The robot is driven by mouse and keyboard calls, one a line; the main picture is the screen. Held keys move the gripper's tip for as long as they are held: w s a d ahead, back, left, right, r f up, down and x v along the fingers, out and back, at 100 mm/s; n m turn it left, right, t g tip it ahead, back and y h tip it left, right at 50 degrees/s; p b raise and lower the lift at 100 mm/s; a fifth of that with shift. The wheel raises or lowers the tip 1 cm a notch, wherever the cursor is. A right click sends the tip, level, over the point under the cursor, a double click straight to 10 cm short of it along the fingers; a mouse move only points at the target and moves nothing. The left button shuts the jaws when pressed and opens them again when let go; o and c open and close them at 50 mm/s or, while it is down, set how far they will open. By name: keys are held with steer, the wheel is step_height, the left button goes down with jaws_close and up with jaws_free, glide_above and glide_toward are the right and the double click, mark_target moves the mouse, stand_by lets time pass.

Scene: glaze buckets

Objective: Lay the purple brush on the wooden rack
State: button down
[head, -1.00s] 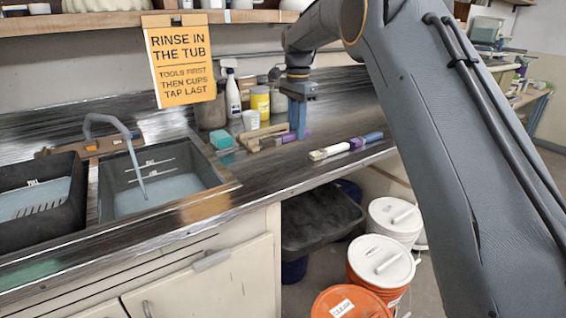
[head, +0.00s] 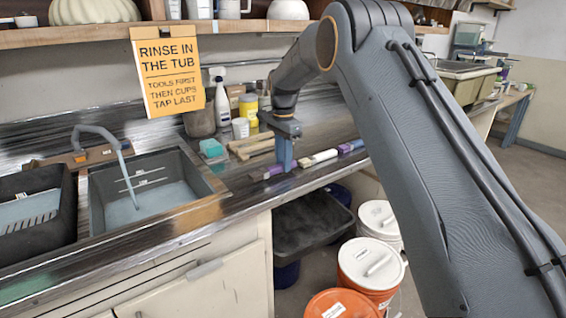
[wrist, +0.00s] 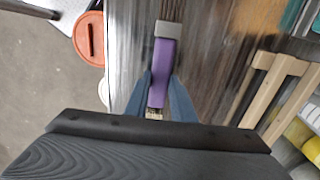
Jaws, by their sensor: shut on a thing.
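The purple brush (wrist: 162,70) is between the two fingers of my gripper (wrist: 160,80) in the wrist view, with its grey end pointing up the picture. In the head view my gripper (head: 284,168) is shut on the purple brush (head: 265,172), over the front part of the counter. Whether the brush touches the counter I cannot tell. The wooden rack (head: 248,147) lies behind and a little left of my gripper. Its pale bars (wrist: 268,92) show at the right of the wrist view, apart from the brush.
A white-and-purple brush (head: 322,157) lies just right of my gripper. A sink tub (head: 205,185) is at the left. Buckets (head: 371,262) stand below the counter edge.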

steer(key=shift+f, duration=0.6)
steer(key=shift+f, duration=0.15)
steer(key=c, duration=1.5)
jaws_free()
